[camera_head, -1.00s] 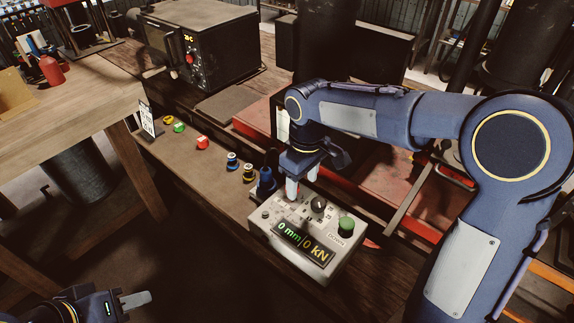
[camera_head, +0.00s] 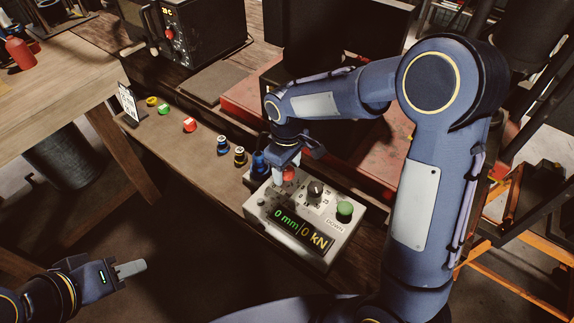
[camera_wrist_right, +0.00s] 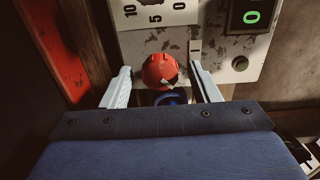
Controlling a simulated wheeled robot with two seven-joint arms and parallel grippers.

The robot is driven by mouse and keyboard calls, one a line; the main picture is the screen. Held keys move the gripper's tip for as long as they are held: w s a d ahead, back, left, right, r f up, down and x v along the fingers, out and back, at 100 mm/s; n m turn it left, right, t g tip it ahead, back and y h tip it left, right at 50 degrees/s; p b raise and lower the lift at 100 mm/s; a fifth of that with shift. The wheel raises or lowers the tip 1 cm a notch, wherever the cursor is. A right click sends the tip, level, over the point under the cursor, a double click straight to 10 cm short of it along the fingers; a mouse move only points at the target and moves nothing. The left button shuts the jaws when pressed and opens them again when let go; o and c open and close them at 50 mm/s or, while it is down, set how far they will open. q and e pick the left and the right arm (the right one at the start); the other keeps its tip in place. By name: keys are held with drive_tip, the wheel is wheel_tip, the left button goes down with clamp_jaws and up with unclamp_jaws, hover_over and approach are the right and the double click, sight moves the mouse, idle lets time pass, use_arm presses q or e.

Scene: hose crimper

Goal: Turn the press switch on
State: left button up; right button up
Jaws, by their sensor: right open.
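The pale control box (camera_head: 336,244) carries a lit display (camera_head: 300,230) reading 0 mm and 0 kN, a black dial (camera_head: 315,190) and a green button (camera_head: 344,208). A red knob (camera_head: 289,174), seemingly the press switch, sits at its back corner, partly hidden by my right gripper (camera_head: 283,178). In the right wrist view the red knob (camera_wrist_right: 157,71) lies between the two spread fingers of my right gripper (camera_wrist_right: 160,69), with gaps on both sides. My left gripper (camera_head: 130,268) is low at the left, away from the box; its finger spacing is unclear.
Red (camera_head: 189,125), green (camera_head: 163,109) and yellow (camera_head: 151,101) fittings and two dark-and-metal fittings (camera_head: 222,145) stand along the bench left of the box. A wooden table (camera_head: 60,95) is at the left.

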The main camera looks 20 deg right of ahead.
drive_tip(key=c, duration=1)
drive_tip(key=shift+m, duration=0.4)
drive_tip(key=shift+f+m+b, duration=0.1)
drive_tip(key=shift+m+b, duration=0.55)
drive_tip(key=shift+m, duration=0.35)
drive_tip(key=m+b, duration=0.1)
drive_tip(key=m, duration=0.2)
drive_tip(key=shift+m, duration=0.4)
drive_tip(key=m, duration=1.1)
drive_tip(key=shift+m, duration=0.3)
